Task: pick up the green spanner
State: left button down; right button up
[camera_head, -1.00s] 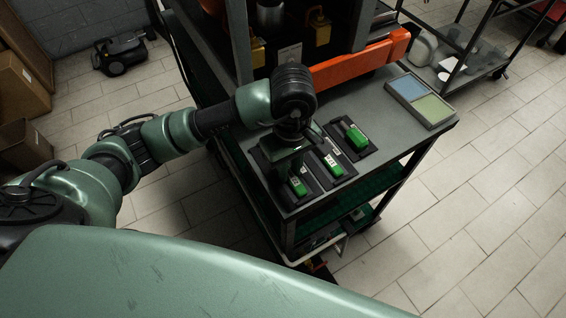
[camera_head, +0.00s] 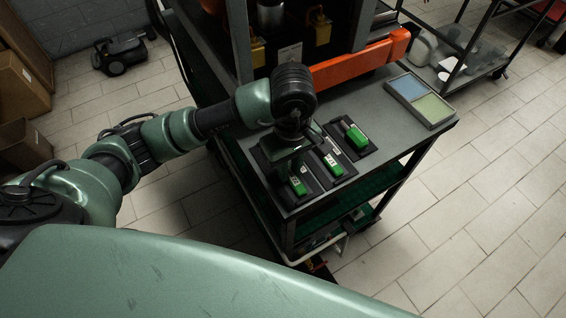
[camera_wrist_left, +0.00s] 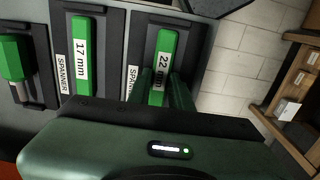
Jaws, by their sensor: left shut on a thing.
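The fingers (camera_wrist_left: 168,90) are partly hidden by the gripper body in the wrist view. The 17 mm green spanner (camera_head: 333,165) lies beside it, also in the wrist view (camera_wrist_left: 86,55). Another green tool (camera_head: 356,137) lies further right. My right gripper is not in view.
A tray with blue and green pads (camera_head: 421,100) lies at the cart's right end. An orange bar (camera_head: 350,66) and a dark frame stand behind the spanners. Shelving (camera_wrist_left: 290,100) shows at the right of the wrist view. Tiled floor is open right of the cart.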

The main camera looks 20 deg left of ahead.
aim_at(290, 173)
pick_arm(q)
jog(key=shift+r, duration=0.1)
dwell(0.7)
jog(key=shift+r, duration=0.2)
notch_tip(290, 173, up, 19)
jog(key=b, duration=0.1)
jog(key=shift+r+b, duration=0.2)
jog(key=shift+b, duration=0.15)
dwell(0.5)
dwell(1.3)
